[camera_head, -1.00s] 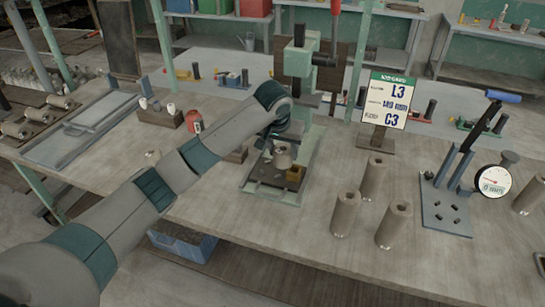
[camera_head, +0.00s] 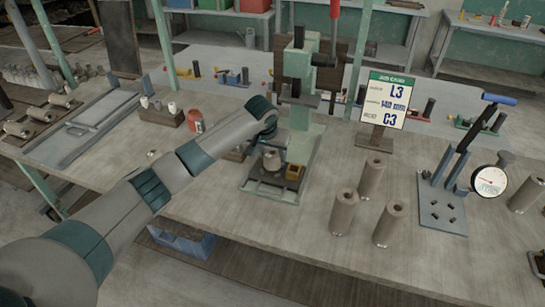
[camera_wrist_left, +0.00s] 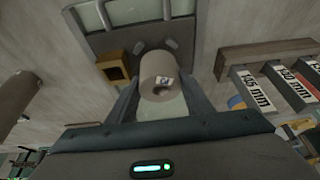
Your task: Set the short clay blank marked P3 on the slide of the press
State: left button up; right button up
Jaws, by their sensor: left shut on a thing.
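A short grey clay blank (camera_head: 271,161) is between the fingers of my left gripper (camera_wrist_left: 160,88), which is shut on it. In the left wrist view the blank (camera_wrist_left: 154,70) shows its round end and a small label whose mark is too small to read surely. The green press (camera_head: 298,70) stands at the back middle of the bench. Its dark slide (camera_head: 264,181) lies at the press foot, with a yellow block (camera_head: 293,171) at its right. The blank is upright over the slide; I cannot tell whether it touches. The left fingers are hardly visible in the head view. My right gripper is not in view.
Tall clay cylinders (camera_head: 343,211) stand right of the press. A job card (camera_head: 384,100) reads L3, 140 mm, C3. A lever fixture (camera_head: 440,205) and dial gauge (camera_head: 489,181) are at the right. A rack with millimetre labels (camera_wrist_left: 262,52) is at the right in the wrist view.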

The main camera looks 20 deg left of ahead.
pick_arm(q)
jog(key=shift+f, duration=0.85)
jog(key=shift+f, duration=0.15)
jog(key=o, duration=0.9)
jog(key=shift+o, duration=0.2)
jog(key=shift+s+r, duration=0.15)
jog(key=shift+r, duration=0.3)
jog(key=b+v, duration=0.2)
jog(key=v, duration=0.9)
jog(key=shift+r, duration=0.2)
jog(key=shift+f, duration=0.1)
